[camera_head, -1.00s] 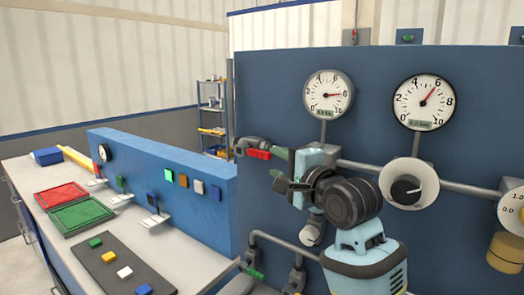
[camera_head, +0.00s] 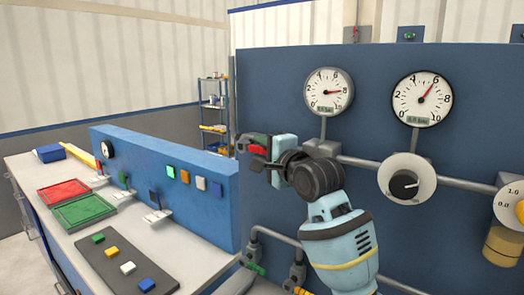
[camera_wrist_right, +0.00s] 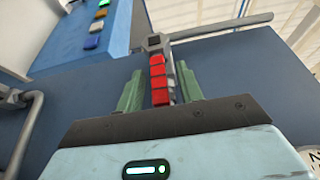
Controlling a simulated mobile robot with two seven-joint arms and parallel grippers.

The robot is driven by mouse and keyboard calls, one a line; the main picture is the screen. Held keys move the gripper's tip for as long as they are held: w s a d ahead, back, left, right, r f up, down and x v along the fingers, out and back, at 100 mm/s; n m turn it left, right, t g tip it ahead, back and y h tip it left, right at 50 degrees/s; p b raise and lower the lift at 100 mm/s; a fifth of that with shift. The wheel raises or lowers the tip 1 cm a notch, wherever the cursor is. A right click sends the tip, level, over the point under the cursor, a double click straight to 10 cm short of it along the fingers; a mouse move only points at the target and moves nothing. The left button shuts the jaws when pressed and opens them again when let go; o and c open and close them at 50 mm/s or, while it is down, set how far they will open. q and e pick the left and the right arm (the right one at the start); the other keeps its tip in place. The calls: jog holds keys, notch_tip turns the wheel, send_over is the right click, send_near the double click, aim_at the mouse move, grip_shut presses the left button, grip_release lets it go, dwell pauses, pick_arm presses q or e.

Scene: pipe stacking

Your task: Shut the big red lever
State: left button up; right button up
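The big red lever (camera_head: 257,149) is on a pipe fitting at the left end of the blue panel, partly hidden by my right gripper in the head view. In the right wrist view the red ribbed handle (camera_wrist_right: 158,82) lies between the two green fingers. My right gripper (camera_head: 262,152) is at the lever. Its fingers (camera_wrist_right: 159,92) stand apart on either side of the handle, with narrow gaps visible, so it is open. My left gripper is not in view.
A grey pipe (camera_head: 360,163) runs right from the lever along the panel, past a white round dial (camera_head: 420,172). Two gauges, one a white-faced gauge (camera_head: 422,98), sit above. A workbench with a red tray (camera_head: 64,192) and a green tray (camera_head: 85,212) stands at left.

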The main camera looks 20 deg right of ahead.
grip_shut()
dwell(0.3)
jog(key=shift+w, duration=0.1)
